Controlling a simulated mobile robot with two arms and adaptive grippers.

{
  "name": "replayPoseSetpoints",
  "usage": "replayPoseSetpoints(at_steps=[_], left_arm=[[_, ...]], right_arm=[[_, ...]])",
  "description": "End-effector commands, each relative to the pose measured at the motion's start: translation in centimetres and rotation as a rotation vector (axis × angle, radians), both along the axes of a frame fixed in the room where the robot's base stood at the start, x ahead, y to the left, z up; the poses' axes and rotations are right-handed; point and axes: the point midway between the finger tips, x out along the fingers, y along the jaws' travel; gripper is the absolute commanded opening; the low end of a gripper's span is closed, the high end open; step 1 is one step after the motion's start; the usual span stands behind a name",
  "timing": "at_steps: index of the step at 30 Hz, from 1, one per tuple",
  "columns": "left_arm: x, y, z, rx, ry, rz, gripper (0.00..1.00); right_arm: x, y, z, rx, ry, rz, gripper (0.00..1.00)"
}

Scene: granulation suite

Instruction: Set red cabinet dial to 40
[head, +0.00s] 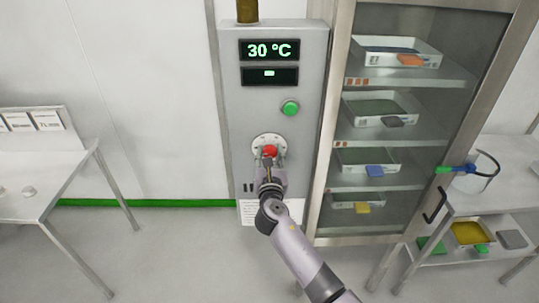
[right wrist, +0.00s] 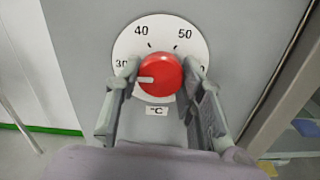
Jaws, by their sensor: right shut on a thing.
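The red dial (right wrist: 160,75) sits on a round white scale plate (right wrist: 160,28) on the grey cabinet panel. Its white pointer mark points left, close to the 30 mark. The 40 mark is at upper left of the plate and 50 at upper right. In the head view the red dial (head: 270,151) shows just above my right gripper (head: 269,160). In the right wrist view my right gripper (right wrist: 160,78) has one finger on each side of the dial and is shut on it. The display (head: 269,50) reads 30 °C. My left gripper is not in view.
A green button (head: 290,108) sits above the dial on the panel. A glass-doored cabinet (head: 330,120) with several trays stands close to the right. A metal table (head: 40,160) is at left, and a cart (head: 490,200) at right.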

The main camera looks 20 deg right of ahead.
Motion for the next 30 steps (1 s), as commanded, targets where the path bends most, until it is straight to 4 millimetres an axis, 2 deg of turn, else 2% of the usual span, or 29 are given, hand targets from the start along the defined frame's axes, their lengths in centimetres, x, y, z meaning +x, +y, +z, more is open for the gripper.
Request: replayPoseSetpoints(at_steps=[10,20,30], left_arm=[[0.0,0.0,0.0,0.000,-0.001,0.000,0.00],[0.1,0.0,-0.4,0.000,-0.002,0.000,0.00],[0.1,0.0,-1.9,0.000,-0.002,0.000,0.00]], right_arm=[[0.0,0.1,0.0,0.000,0.000,0.001,0.08],[0.0,0.1,-0.1,0.053,-0.015,0.001,0.08],[0.0,0.1,-0.2,0.289,-0.084,0.000,0.08]])
